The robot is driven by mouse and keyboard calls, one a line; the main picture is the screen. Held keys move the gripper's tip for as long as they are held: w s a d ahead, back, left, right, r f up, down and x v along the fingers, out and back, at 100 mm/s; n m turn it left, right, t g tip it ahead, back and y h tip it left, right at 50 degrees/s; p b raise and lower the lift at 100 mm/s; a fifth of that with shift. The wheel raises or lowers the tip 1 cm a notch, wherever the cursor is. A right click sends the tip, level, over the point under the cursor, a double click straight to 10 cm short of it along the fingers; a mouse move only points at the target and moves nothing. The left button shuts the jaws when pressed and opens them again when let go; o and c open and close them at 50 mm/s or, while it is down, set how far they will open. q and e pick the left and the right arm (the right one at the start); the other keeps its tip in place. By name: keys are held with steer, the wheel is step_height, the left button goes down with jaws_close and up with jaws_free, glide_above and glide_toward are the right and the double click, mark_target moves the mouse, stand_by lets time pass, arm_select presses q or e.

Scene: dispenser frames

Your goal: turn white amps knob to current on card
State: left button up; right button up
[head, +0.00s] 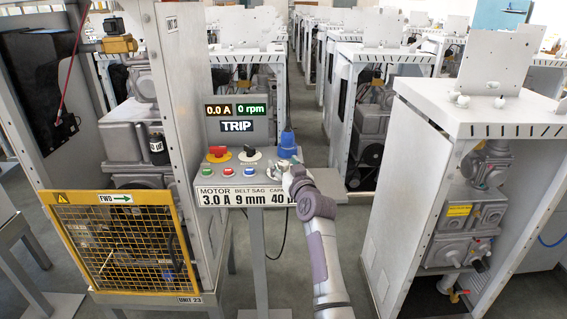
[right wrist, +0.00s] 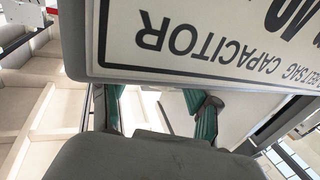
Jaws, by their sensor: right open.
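The grey control panel (head: 240,137) stands left of centre in the head view. The card (head: 245,195) on its front edge reads MOTOR 3.0 A, BELT SAG 9 mm and CAPACITOR 40, the last part covered by my right arm. My right gripper (head: 280,172) is at the panel's right front corner, small and hard to make out. In the right wrist view its green-padded fingers (right wrist: 158,112) are apart with nothing seen between them, below the upside-down card (right wrist: 190,45). I cannot pick out the white amps knob; the gripper covers that corner. My left gripper is not in view.
The displays (head: 236,118) read 0.0 A, 0 rpm and TRIP. A red-yellow knob (head: 218,153), a black knob (head: 250,153), a blue plug (head: 287,146) and several buttons crowd the panel. A yellow mesh guard (head: 125,245) stands left, a white cabinet (head: 415,170) right.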

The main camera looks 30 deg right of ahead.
steer(key=shift+w, duration=0.4)
steer(key=shift+c, duration=0.2)
steer(key=c, duration=1.1)
steer(key=shift+r+m+h+p, duration=0.4)
steer(key=shift+h+p, duration=0.2)
steer(key=shift+p, duration=0.5)
steer(key=shift+c, duration=0.2)
steer(key=shift+f+m+g+h+p, duration=0.2)
steer(key=shift+m+g+h+p, duration=0.1)
steer(key=shift+h+p, duration=0.25)
steer(key=shift+d+f, duration=0.1)
steer(key=shift+f, duration=0.05)
steer(key=o, duration=1.2)
